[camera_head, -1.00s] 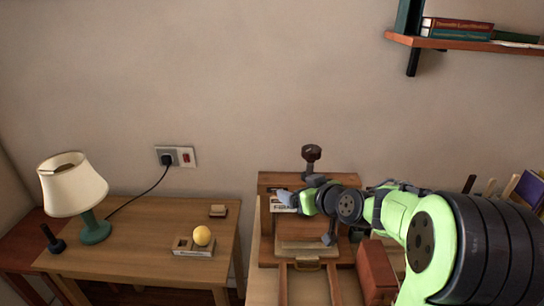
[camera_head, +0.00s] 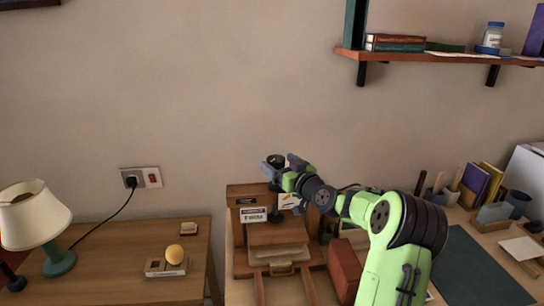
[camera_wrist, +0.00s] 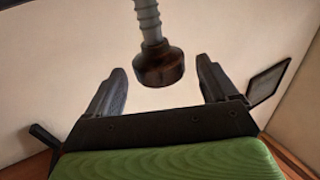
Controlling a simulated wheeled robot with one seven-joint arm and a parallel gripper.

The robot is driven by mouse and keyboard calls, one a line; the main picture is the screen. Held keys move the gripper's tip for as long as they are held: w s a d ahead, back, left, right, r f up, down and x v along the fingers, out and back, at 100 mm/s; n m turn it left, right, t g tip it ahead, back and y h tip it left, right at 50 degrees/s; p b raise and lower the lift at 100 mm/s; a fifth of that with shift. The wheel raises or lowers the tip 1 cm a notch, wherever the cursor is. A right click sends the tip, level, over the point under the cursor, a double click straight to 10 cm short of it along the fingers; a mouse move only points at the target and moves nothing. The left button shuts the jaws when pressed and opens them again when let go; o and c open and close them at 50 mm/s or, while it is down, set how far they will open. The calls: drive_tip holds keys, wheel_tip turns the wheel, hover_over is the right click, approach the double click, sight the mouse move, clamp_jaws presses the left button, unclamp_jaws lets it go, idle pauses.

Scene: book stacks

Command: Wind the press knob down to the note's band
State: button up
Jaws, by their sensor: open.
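The wooden press (camera_head: 240,262) stands on the desk in the head view. Its dark round knob (camera_head: 275,159) is at the top, partly hidden by my gripper (camera_head: 275,169). In the wrist view the brown knob (camera_wrist: 159,68) sits on a grey threaded screw (camera_wrist: 148,20). The open fingers of my gripper (camera_wrist: 160,80) are on either side of the knob, with a gap showing at each side. A pale printed card (camera_head: 256,214) is on the front of the press, and a second pale card (camera_head: 289,201) is partly hidden by my arm. I cannot make out the note's band.
A red-brown box (camera_head: 344,268) stands right of the press. A wall shelf (camera_head: 440,56) hangs above right. Pots and books (camera_head: 478,184) stand on the desk at right.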

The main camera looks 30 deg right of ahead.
sight(278, 156)
drive_tip(key=w, duration=0.4)
drive_tip(key=shift+w+d, duration=0.1)
drive_tip(key=shift+w, duration=0.2)
drive_tip(key=c, duration=1)
drive_tip(key=shift+o, duration=0.2)
drive_tip(key=shift+h, duration=0.3)
